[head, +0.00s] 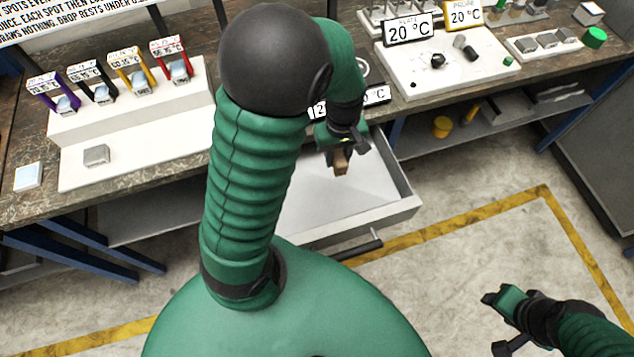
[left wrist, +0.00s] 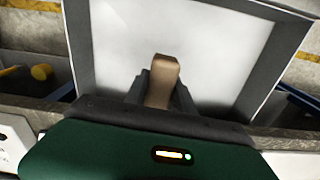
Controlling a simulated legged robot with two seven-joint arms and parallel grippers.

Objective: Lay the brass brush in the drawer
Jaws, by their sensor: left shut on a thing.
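My left gripper (head: 341,152) is shut on the brass brush, whose tan block-like end (head: 341,165) sticks out below the fingers. In the left wrist view the brush (left wrist: 164,75) stands out between the dark fingers (left wrist: 160,97); its bristles do not show. The drawer (head: 395,216) is pulled out from under the bench, and its pale floor looks empty where I can see it. The gripper and brush are over the drawer's opening; I cannot tell their exact height. My own arm hides the drawer's left part. My right gripper (head: 497,318) is out over the floor at the lower right, empty.
The bench (head: 190,180) carries a white stand (head: 130,125) with colored labeled holders on the left. A white board (head: 445,75) with small parts and temperature signs is at the right. The drawer handle (head: 350,252) juts out in front.

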